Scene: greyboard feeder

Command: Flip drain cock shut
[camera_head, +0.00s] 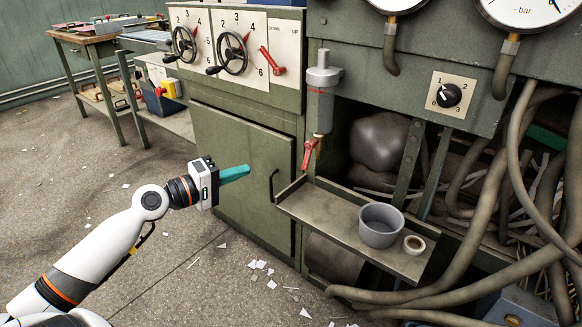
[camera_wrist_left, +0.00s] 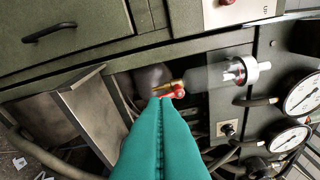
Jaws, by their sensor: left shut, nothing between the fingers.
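The drain cock has a red lever (camera_head: 309,153) that hangs steeply down, tilted a little left, under the grey filter bowl (camera_head: 320,105) on the machine front. In the left wrist view the red lever (camera_wrist_left: 174,91) shows on a brass fitting just beyond my fingertips. My left gripper (camera_head: 247,170) is shut and empty, its teal fingers pressed together and pointing right. In the head view it is left of the lever and a little lower, with a gap between them. In the left wrist view the fingertips (camera_wrist_left: 166,101) overlap the lever's lower edge; contact cannot be told. My right gripper is not in view.
A metal shelf (camera_head: 330,220) below the cock carries a grey cup (camera_head: 381,225) and a tape roll (camera_head: 414,244). A green cabinet door (camera_head: 240,170) is behind my gripper. Thick hoses (camera_head: 520,190) hang at the right. Another red lever (camera_head: 270,61) is on the panel above.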

